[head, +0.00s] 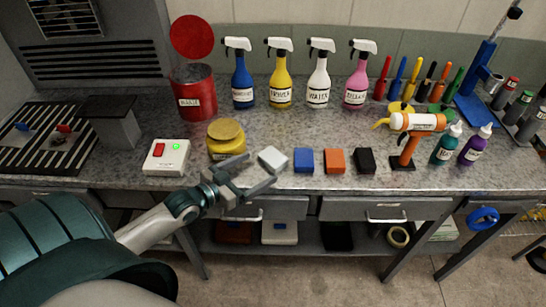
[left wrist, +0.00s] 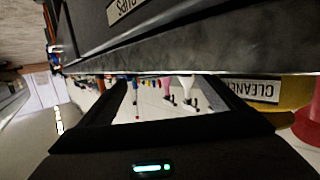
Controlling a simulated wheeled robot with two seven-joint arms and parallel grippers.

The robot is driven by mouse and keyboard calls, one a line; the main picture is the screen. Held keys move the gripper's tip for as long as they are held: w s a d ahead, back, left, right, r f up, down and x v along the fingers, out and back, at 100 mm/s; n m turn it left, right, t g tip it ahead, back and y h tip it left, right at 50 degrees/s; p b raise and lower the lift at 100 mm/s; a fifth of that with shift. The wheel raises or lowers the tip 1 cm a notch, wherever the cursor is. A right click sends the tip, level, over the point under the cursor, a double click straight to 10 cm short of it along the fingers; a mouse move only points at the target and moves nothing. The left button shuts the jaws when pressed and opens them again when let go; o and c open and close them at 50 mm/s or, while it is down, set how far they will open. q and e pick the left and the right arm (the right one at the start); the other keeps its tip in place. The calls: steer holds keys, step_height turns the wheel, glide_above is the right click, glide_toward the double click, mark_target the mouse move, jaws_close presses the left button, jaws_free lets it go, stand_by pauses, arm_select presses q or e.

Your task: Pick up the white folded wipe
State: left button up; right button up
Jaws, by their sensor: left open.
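The white folded wipe (head: 273,158) lies near the front edge of the grey speckled counter (head: 330,120), left of a blue block, in the head view. My left gripper (head: 262,169) is open and empty at the counter's front edge. Its two fingers point toward the right, one tip just left of the wipe and the other in front of it. In the left wrist view the two dark fingers (left wrist: 165,85) are spread apart, and I cannot make out the wipe there. My right gripper is not in view.
Blue (head: 304,160), orange (head: 335,160) and black (head: 365,160) blocks stand in a row to the right. A yellow cleaner can (head: 226,146) stands close behind my left gripper, with a switch box (head: 166,157) to its left. Several spray bottles line the back.

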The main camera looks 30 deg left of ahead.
mark_target(266, 162)
arm_select(q)
steer(key=shift+w+d+f, duration=0.1)
steer(key=shift+w, duration=0.25)
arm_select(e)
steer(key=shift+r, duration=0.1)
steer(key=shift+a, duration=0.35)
arm_select(q)
steer(key=shift+w+p, duration=0.3)
steer(key=shift+w, duration=0.05)
steer(key=p+x, duration=0.1)
steer(key=x, duration=0.2)
steer(key=shift+w+p, duration=0.3)
steer(key=shift+p, duration=0.1)
steer(key=shift+w+d, duration=0.1)
steer(key=shift+w, duration=0.3)
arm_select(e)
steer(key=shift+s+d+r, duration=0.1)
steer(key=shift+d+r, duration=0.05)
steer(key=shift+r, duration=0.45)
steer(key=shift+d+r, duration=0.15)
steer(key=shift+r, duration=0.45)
arm_select(q)
steer(key=shift+c, duration=0.4)
